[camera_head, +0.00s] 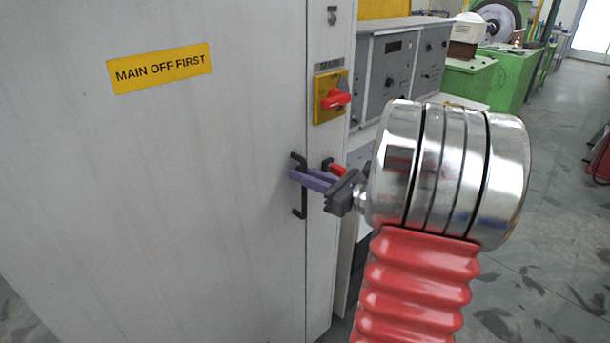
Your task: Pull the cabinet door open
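The cabinet door (200,200) is a large pale grey panel on the left, and it looks closed against its frame. A black bar handle (303,208) stands upright near the door's right edge. My gripper (298,174) reaches in from the right, with its purple fingers at the handle's upper middle. The near finger crosses in front of the bar and hides part of it. The fingers are close together around the bar, but I cannot tell whether they press on it.
A red rotary switch (336,99) on a yellow plate sits on the frame above the handle. A yellow label (160,69) reads "MAIN OFF FIRST". A grey control console (402,65) and green machinery (505,75) stand behind. Grey floor (545,200) is open to the right.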

